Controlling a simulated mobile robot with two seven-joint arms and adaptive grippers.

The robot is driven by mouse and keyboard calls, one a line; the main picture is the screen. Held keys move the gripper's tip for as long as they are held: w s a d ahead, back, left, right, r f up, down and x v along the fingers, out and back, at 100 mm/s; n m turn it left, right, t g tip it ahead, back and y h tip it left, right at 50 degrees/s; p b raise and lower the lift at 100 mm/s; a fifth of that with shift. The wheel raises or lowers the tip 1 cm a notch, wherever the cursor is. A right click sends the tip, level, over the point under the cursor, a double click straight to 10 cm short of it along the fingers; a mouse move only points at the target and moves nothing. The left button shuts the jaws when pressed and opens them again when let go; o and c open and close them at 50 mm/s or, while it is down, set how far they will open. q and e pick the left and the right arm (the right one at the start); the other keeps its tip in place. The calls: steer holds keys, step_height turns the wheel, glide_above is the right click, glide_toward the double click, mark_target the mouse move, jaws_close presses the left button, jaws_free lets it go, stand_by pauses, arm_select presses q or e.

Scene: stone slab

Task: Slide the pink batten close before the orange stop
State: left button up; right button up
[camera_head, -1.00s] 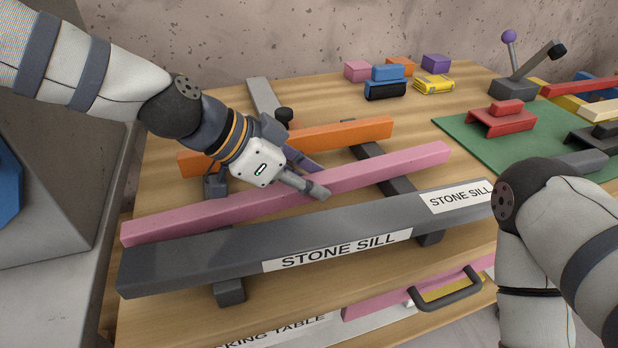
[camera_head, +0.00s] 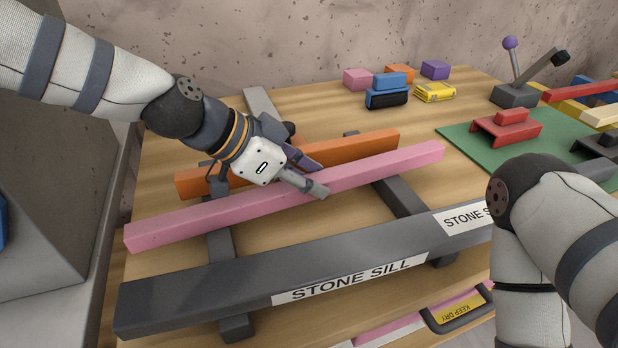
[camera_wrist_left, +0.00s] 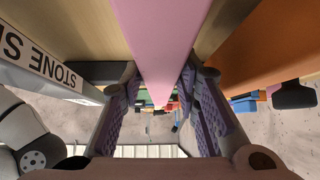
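The pink batten (camera_head: 390,166) lies across two dark rails, between the orange stop (camera_head: 360,148) behind it and the stone sill (camera_head: 200,287) in front. My left gripper (camera_head: 312,176) reaches down over the batten's middle, one finger on each side. In the left wrist view the batten (camera_wrist_left: 160,40) runs between the fingertips (camera_wrist_left: 159,72), which appear to press its sides, with the orange stop (camera_wrist_left: 265,50) to the right. My right gripper is out of view; only its arm shows.
The dark rails (camera_head: 222,255) run front to back under the batten. A green mat (camera_head: 478,150) with a red handled block (camera_head: 508,128) lies at right. My right arm fills the lower right.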

arm_select(q)
steer(key=shift+o, duration=1.4)
steer(key=shift+v, duration=3.95)
steer(key=shift+d+r, duration=0.1)
